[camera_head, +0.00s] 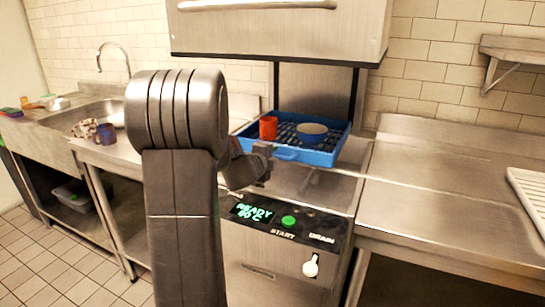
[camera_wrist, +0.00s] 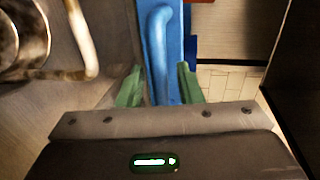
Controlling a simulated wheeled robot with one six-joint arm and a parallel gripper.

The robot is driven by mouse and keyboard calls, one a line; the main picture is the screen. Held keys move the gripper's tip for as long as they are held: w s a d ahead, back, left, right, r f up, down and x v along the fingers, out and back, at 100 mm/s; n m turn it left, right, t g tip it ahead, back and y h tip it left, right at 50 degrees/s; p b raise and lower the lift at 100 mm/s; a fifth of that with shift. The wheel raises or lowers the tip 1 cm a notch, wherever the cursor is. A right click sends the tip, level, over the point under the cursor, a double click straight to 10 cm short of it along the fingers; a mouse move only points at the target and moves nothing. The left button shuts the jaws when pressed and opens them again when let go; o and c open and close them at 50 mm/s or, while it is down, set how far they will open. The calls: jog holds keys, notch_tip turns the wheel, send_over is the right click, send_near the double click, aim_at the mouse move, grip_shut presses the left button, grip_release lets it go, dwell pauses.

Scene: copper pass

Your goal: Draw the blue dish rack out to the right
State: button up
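The blue dish rack (camera_head: 318,158) sits on the dishwasher bed under the raised hood. In the wrist view, the blue handle (camera_wrist: 158,50) lies between the green fingertips of my gripper (camera_wrist: 160,85), close to both. I cannot tell whether the fingers press on it. My arm hides part of the machine's left side.
A bare steel counter (camera_head: 440,190) extends right of the machine, with a white ribbed tray (camera_head: 530,200) at its far right. The raised hood (camera_head: 275,30) hangs above the rack. A control panel (camera_head: 285,222) reading READY is below. A sink (camera_head: 85,115) stands at left.

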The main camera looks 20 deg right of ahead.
jog(key=shift+d, duration=0.1)
grip_shut()
